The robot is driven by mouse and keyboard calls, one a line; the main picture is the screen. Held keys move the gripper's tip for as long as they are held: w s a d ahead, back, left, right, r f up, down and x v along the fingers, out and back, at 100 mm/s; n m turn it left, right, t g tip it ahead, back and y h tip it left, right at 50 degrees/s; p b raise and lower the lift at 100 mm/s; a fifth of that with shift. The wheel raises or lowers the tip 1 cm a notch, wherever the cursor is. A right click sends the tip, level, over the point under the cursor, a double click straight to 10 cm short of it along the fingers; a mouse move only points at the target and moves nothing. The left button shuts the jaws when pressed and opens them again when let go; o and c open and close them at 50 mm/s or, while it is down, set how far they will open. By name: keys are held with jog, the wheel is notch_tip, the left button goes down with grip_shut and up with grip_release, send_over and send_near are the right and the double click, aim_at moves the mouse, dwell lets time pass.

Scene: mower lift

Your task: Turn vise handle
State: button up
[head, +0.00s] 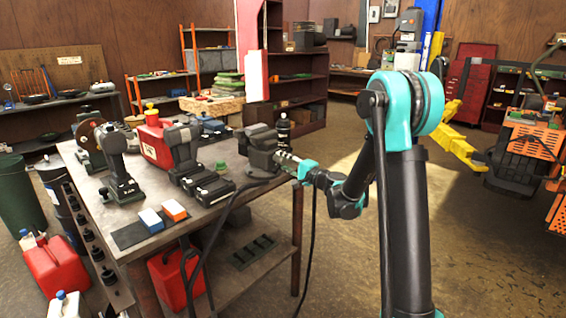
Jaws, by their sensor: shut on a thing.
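The vise (258,148) is a dark grey bench vise on the right end of the workbench (228,212). My gripper (284,160) is at the vise's right side, at its front end, where the handle sits. It is shut on the vise handle, which is small here and mostly hidden by the gripper. My teal and black arm reaches in from the right. How the handle is turned cannot be made out.
A black cable (314,245) hangs near the bench's right edge.

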jog(key=shift+s, duration=0.15)
jog(key=o, duration=1.2)
jog(key=v, duration=1.2)
jog(key=shift+f, duration=0.1)
